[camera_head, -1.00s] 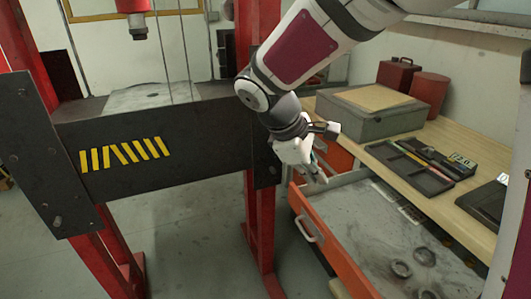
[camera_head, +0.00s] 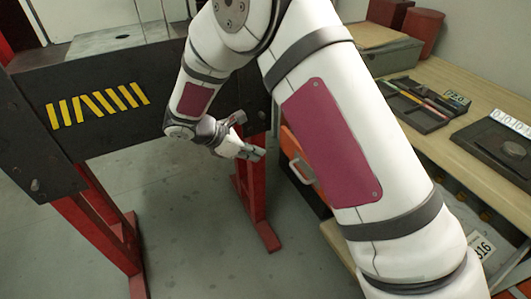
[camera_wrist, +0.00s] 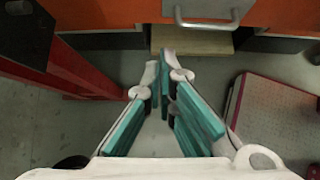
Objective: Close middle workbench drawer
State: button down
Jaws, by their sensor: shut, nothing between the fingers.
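An orange drawer front (camera_head: 294,150) with a pale handle (camera_head: 302,168) shows just left of my arm in the head view. The arm hides the rest of it, so I cannot tell how far out the drawer is. In the wrist view, an orange drawer front (camera_wrist: 110,12) spans the top, with its metal handle (camera_wrist: 207,18) just right of centre. My gripper (camera_head: 254,153) is left of the handle in the head view, apart from it. Its teal-padded fingers (camera_wrist: 166,76) are shut and empty, pointing toward the drawer front in the wrist view.
The workbench top (camera_head: 425,140) carries a tray with pens (camera_head: 415,105) and a dark box (camera_head: 500,150). A red press frame (camera_head: 250,190) with a dark striped beam (camera_head: 100,110) stands at left. Grey floor (camera_head: 185,220) is clear between frame and bench.

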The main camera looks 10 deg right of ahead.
jog(key=d+r+p+x, duration=0.1)
jog(key=d+r+x, duration=0.1)
jog(key=x, duration=0.9)
jog(key=shift+w+f, duration=0.2)
jog(key=shift+w, duration=0.15)
jog(key=shift+d, duration=0.2)
jog(key=w+d+b, duration=0.2)
jog(key=w+d, duration=0.1)
jog(key=d, duration=0.7)
jog(key=w+d+b, duration=0.2)
jog(key=w+d, duration=0.1)
jog(key=d, duration=0.7)
jog(key=w+d+b, duration=0.2)
jog(key=w+d, duration=0.2)
jog(key=d, duration=0.6)
jog(key=shift+d+b, duration=0.25)
jog(key=shift+b, duration=0.15)
jog(key=shift+d, duration=0.3)
jog(key=shift+d+r, duration=0.1)
jog(key=shift+d, duration=0.05)
